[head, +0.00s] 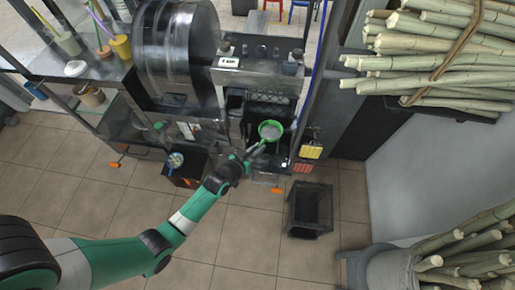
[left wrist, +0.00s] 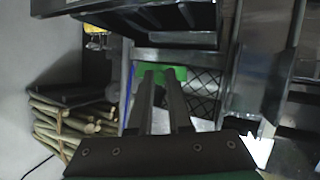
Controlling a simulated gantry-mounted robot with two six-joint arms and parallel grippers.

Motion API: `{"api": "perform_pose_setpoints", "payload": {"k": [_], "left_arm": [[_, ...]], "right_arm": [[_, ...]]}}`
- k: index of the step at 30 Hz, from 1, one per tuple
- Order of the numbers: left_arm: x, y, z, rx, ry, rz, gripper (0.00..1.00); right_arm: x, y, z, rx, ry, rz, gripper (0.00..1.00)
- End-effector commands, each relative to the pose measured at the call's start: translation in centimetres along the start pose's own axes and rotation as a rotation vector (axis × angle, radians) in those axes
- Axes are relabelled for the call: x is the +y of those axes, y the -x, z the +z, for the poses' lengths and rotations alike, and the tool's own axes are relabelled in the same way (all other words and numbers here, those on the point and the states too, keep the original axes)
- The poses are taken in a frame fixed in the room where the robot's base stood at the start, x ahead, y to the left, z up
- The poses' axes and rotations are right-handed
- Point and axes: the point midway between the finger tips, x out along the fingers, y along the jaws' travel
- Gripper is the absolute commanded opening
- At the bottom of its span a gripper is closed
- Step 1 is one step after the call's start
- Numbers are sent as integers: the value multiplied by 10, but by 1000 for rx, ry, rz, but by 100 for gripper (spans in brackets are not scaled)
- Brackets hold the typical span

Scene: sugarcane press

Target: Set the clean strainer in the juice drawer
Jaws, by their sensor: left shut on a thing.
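My left gripper (head: 257,148) reaches in from the left and is shut on the green strainer (head: 270,130), which has a pale mesh bowl. The strainer is at the front opening of the press (head: 265,105), over or in the dark bay there; I cannot tell whether it touches the drawer beneath. In the left wrist view the fingers (left wrist: 160,95) point at a green part of the strainer (left wrist: 176,73), and most of the strainer is hidden. The juice drawer cannot be told clearly from the dark bay. My right gripper is not in view.
A dark box (head: 183,165) with a round blue-and-white item stands left of my gripper. An empty black crate (head: 311,212) is on the floor to the right. Sugarcane bundles (head: 440,50) fill the right side. A yellow panel (head: 312,151) sits right of the bay.

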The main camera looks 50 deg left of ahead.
Motion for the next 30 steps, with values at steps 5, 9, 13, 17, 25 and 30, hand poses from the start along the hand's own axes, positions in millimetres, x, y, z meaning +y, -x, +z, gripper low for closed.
{"api": "perform_pose_setpoints", "payload": {"k": [5,9,13,17,25,30], "left_arm": [[0,0,2,0,0,0,41],[0,0,2,-1,0,0,47],[0,0,2,-1,0,0,47],[1,3,-4,-1,0,0,47],[1,60,-5,-4,1,-1,47],[1,98,-4,-3,0,-1,47]], "right_arm": [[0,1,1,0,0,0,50],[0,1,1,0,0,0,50],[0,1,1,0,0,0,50],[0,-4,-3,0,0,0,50],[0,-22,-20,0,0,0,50],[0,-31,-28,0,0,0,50]]}}
